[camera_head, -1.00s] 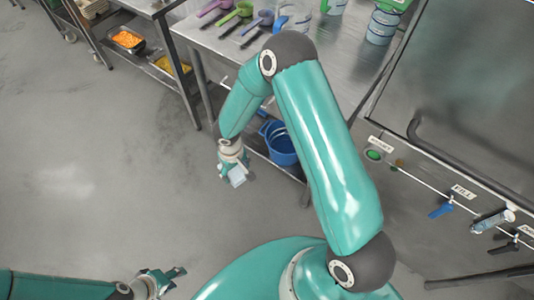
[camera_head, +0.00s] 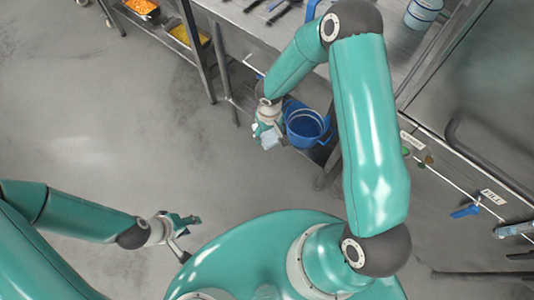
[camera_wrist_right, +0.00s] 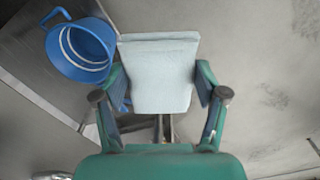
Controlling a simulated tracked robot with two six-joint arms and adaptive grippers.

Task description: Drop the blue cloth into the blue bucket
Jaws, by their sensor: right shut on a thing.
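A pale blue, flat cloth (camera_wrist_right: 158,75) is held between the two fingers of my right gripper (camera_wrist_right: 158,95); the same cloth shows in the head view (camera_head: 269,139). The blue bucket (camera_head: 305,127) stands on the low shelf, just right of my right gripper (camera_head: 268,130) in the head view. In the right wrist view, the bucket (camera_wrist_right: 82,50) is open, with its handle at the rim, left of the cloth. The cloth is outside the bucket. My left gripper (camera_head: 190,225) is low at the left, over bare floor, holding nothing visible; its finger gap is unclear.
A steel table with a lower shelf (camera_head: 240,100) stands behind the right arm. Trays of orange (camera_head: 141,6) and yellow (camera_head: 187,34) food sit at the upper left. A sink unit with a blue valve handle (camera_head: 465,212) is at the right. The grey floor (camera_head: 110,120) is clear.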

